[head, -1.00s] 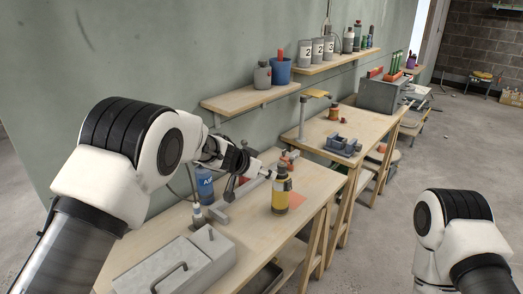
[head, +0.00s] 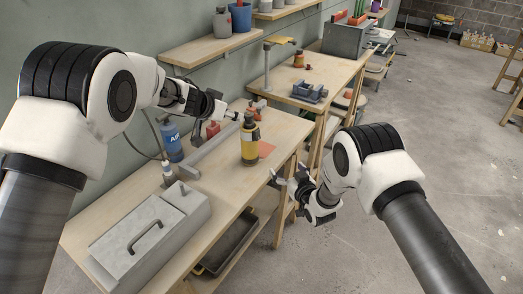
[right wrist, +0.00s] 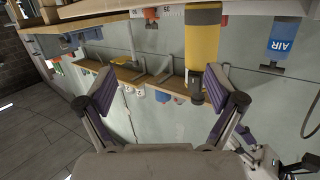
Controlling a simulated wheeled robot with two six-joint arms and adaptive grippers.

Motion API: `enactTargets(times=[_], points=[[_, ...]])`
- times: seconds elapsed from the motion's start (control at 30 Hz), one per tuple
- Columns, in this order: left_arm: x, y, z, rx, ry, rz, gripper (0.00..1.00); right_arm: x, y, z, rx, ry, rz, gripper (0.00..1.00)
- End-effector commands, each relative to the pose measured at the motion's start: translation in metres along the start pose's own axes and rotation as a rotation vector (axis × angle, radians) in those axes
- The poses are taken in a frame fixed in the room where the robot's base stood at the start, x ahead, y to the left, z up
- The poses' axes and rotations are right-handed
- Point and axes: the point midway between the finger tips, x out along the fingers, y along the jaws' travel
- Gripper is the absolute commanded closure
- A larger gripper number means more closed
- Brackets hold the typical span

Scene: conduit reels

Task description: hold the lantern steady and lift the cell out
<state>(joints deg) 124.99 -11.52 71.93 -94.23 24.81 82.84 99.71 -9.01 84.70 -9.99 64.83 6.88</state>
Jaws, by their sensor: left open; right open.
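The lantern appears to be the yellow cylinder (head: 249,148) with a dark top and dark base, upright on the near workbench. In the right wrist view, which looks upside down, the yellow body (right wrist: 203,42) hangs from the top edge between and beyond my fingers. I cannot make out the cell as a separate part. My left gripper (head: 232,114) is open, just left of and behind the lantern's top, apart from it as far as I can tell. My right gripper (head: 278,183) is open and empty off the bench's front edge; its spread fingers show in the wrist view (right wrist: 162,92).
A grey lidded toolbox (head: 150,235) fills the bench's near end. A wall shelf (head: 215,48) is above.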

Motion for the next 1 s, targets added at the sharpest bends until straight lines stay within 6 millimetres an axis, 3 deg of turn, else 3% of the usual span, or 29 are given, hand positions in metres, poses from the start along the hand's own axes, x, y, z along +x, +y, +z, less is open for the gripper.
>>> enactTargets(times=[0.03, 0.1, 0.2, 0.33, 0.73, 1.0], points=[[0.0, 0.0, 0.001, 0.0, -0.001, 0.0, 0.58, 0.017, -0.015, -0.022, -0.018, 0.067, -0.032, 0.07], [0.0, 0.0, 0.001, 0.0, -0.001, 0.0, 0.58, 0.033, -0.033, -0.048, -0.038, 0.137, -0.067, 0.07], [0.0, 0.0, 0.001, 0.0, -0.001, 0.0, 0.58, 0.046, -0.055, -0.068, -0.055, 0.19, -0.104, 0.07], [0.0, 0.0, 0.001, 0.0, -0.001, 0.0, 0.58, 0.05, -0.071, -0.066, -0.06, 0.189, -0.125, 0.07], [0.0, 0.0, 0.001, 0.0, -0.001, 0.0, 0.58, 0.108, -0.078, -0.075, -0.059, 0.187, -0.124, 0.07], [0.0, 0.0, 0.001, 0.0, -0.001, 0.0, 0.58, 0.122, -0.079, -0.078, -0.059, 0.185, -0.122, 0.07]])
